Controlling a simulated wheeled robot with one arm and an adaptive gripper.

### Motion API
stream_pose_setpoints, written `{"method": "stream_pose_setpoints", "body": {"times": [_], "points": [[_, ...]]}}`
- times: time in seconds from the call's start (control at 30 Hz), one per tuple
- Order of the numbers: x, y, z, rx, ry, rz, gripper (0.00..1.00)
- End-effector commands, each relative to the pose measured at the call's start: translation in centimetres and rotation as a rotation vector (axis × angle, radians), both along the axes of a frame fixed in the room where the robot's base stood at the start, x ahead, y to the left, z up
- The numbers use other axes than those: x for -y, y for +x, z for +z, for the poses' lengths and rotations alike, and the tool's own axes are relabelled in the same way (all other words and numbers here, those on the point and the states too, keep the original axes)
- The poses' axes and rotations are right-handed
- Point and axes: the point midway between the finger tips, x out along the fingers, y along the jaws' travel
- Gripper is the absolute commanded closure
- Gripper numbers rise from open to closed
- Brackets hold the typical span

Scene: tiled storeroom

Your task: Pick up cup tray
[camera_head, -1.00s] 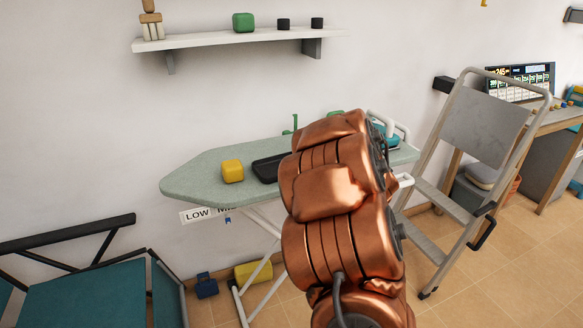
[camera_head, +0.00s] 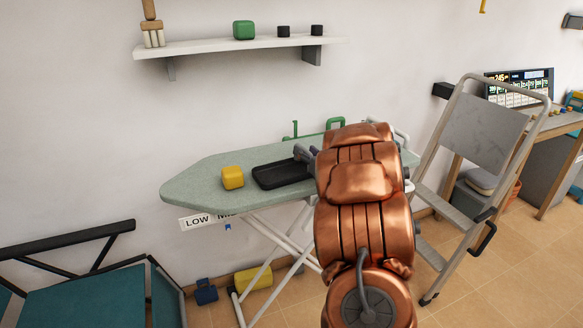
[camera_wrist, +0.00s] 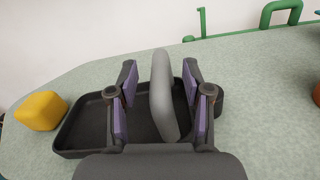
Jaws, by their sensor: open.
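The black rectangular tray (camera_head: 272,177) lies flat on the pale green ironing board (camera_head: 205,183); no cup shows in it. My gripper (camera_head: 304,153) is over the tray's right end. In the wrist view, the tray (camera_wrist: 68,142) extends left below my gripper (camera_wrist: 160,75), whose purple-padded fingers are spread apart. My arm and gripper hide the tray's right part in the head view.
A yellow block (camera_head: 232,177) sits left of the tray; green frames (camera_head: 335,124) stand along the board's back edge. A grey step ladder (camera_head: 480,130) stands right. A shelf (camera_head: 235,44) hangs above. The board's left end is clear.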

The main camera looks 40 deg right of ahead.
Motion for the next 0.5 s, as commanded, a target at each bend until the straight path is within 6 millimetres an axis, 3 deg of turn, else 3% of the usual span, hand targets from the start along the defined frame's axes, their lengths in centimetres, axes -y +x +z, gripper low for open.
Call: {"method": "stream_pose_setpoints", "body": {"times": [0.2,0.5], "points": [[0.4,1.8,-0.1,-0.003,0.003,0.000,0.50],[0.5,1.9,-0.1,-0.002,0.002,-0.002,0.50]]}}
